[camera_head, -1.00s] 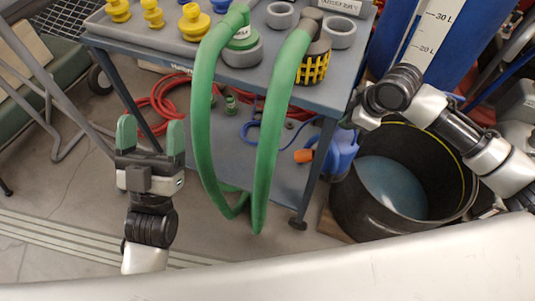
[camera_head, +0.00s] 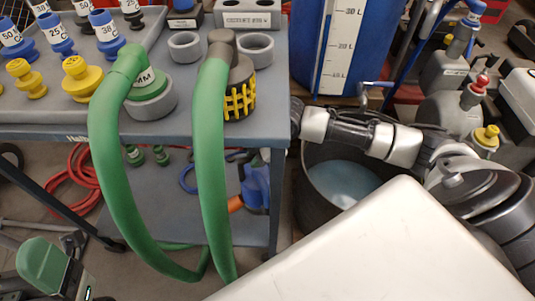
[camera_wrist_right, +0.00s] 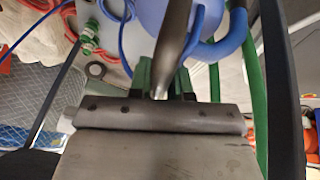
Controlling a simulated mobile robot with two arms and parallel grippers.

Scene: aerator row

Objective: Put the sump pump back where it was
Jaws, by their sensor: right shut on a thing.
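The sump pump, a blue body with an orange part (camera_head: 255,187), shows below the grey cart top near the cart's right front leg, which partly hides it. In the right wrist view its blue body (camera_wrist_right: 190,14) is just beyond my right gripper (camera_wrist_right: 164,80). The green-padded fingers of this gripper are shut on a grey bar that seems to be the pump's handle. I cannot tell whether the pump touches the lower shelf. In the head view the fingers are hidden by the cart edge. My left gripper (camera_head: 62,277) is at the bottom left, cut off, apparently open and empty.
The cart top (camera_head: 190,125) holds yellow and blue fittings, grey rings and a strainer (camera_head: 240,92). Two thick green hoses (camera_head: 118,180) hang over its front edge. A black tub (camera_head: 310,205) of water stands right of the cart. Red hose (camera_head: 72,180) lies below the cart.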

